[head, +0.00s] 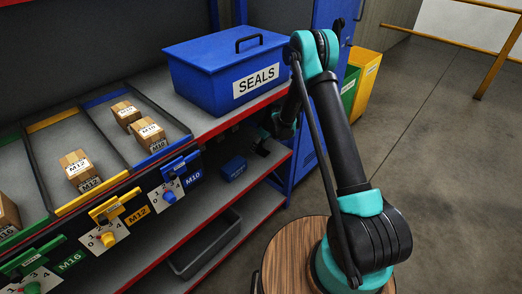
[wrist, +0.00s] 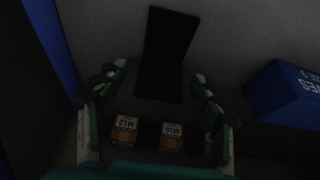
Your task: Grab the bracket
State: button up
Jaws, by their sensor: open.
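A flat black piece (wrist: 166,50), which I take to be the bracket, shows in the wrist view. It is long, broader at its far end, and lies ahead of my gripper on a dark grey surface. My gripper (wrist: 160,78) is open, one finger on each side of the picture, with the black piece's near part between the lines of the fingers and nothing held. In the head view my gripper (head: 263,143) reaches into the shelf below the SEALS box; I cannot make out the bracket there.
In the wrist view an M12 box (wrist: 124,130) and an M16 box (wrist: 171,137) sit between the finger bases. A blue box (wrist: 288,95) stands at right; a small blue box (head: 233,167) is on the lower shelf. The SEALS box (head: 226,75) is above.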

jog(key=c, duration=1.4)
jog(key=shift+r, duration=0.1)
jog(key=shift+c, duration=0.2)
